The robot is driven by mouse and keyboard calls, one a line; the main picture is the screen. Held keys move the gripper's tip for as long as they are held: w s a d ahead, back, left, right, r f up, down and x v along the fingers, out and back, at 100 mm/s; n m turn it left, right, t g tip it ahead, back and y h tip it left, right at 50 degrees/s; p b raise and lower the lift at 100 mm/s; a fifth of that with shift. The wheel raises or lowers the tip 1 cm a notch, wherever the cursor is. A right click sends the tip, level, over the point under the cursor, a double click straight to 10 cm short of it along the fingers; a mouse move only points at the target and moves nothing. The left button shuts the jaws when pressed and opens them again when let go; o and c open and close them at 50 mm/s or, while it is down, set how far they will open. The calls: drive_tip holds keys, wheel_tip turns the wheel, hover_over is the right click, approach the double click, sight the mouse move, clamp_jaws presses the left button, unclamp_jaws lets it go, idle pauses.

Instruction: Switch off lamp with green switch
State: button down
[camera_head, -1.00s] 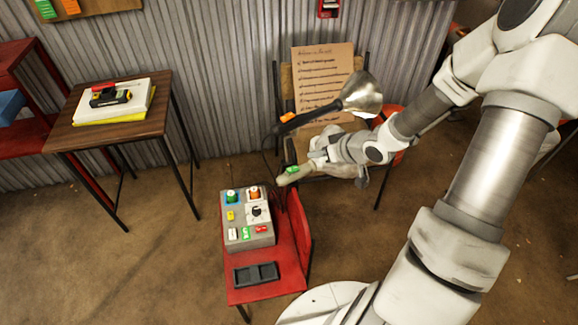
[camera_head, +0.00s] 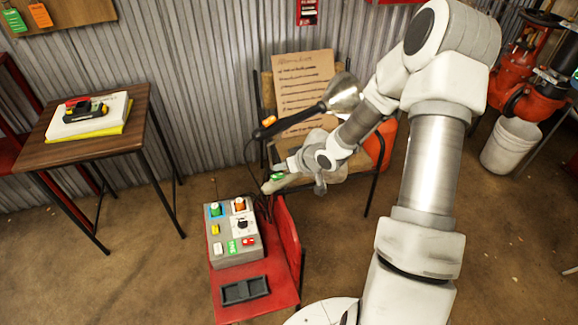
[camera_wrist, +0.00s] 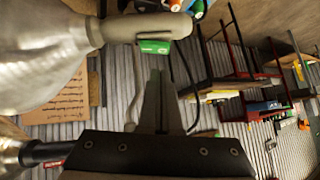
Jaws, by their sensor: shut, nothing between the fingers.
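A pale lamp with a wide grey shade shows large in the wrist view (camera_wrist: 40,55), with a green switch (camera_wrist: 155,46) on its whitish neck. In the head view the same green switch (camera_head: 278,177) sits on the pale neck (camera_head: 270,187), just below the end of my arm. My gripper (camera_wrist: 160,78) is shut and empty. Contact cannot be told. My fingers are hard to make out in the head view. Whether the lamp is lit cannot be told.
A second lamp with a metal shade (camera_head: 342,92) and dark neck bears an orange switch (camera_head: 268,121). A control box (camera_head: 234,232) with colored buttons stands on a red chair (camera_head: 288,242). A cardboard sign (camera_head: 303,80) stands behind. A wooden table (camera_head: 90,125) is at left, a white bucket (camera_head: 510,145) at right.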

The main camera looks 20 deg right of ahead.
sight(278, 176)
drive_tip(key=shift+s+a+f+b, duration=0.1)
drive_tip(key=shift+a+f+b, duration=0.05)
drive_tip(key=shift+f, duration=0.45)
drive_tip(key=shift+a+f+b, duration=0.1)
drive_tip(key=shift+f+b, duration=0.05)
drive_tip(key=shift+f, duration=0.4)
